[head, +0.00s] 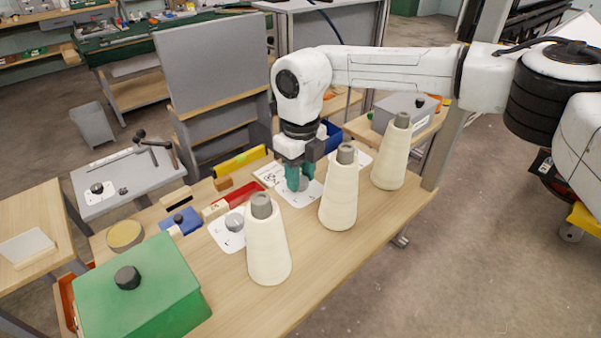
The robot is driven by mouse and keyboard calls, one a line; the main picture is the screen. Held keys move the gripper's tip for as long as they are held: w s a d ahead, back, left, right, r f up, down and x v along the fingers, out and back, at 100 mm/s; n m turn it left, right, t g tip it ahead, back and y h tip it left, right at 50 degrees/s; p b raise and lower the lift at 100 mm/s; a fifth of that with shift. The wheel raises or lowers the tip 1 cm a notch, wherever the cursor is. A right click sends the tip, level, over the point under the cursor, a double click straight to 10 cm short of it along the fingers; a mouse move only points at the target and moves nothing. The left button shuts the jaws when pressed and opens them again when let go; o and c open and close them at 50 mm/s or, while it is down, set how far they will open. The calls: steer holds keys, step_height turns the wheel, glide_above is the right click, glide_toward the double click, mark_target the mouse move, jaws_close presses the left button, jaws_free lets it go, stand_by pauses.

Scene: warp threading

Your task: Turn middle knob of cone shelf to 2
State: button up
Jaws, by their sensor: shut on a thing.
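The cone shelf is a wooden bench top (310,262) with three cream thread cones standing in a row: a left cone (268,248), a middle cone (340,197) and a right cone (391,162). Behind the middle cone lies a white dial plate (306,198) with the grey middle knob (297,184). My gripper (297,180) points down with its teal fingers shut on that knob. The fingers hide much of the knob, and the dial marks are too small to read. The left knob (234,221) stands on its own white plate behind the left cone.
A green box (150,295) with a dark knob stands at the front left. A red block (243,195), a yellow block (240,162) and a blue block (180,221) lie behind the cones. The bench's front right strip is clear.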

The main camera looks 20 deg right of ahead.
mark_target(301, 179)
stand_by(0.4)
steer(key=o, duration=1)
steer(key=shift+o, duration=0.2)
step_height(301, 179, up, 11)
steer(key=b, duration=0.1)
steer(key=shift+f, duration=0.1)
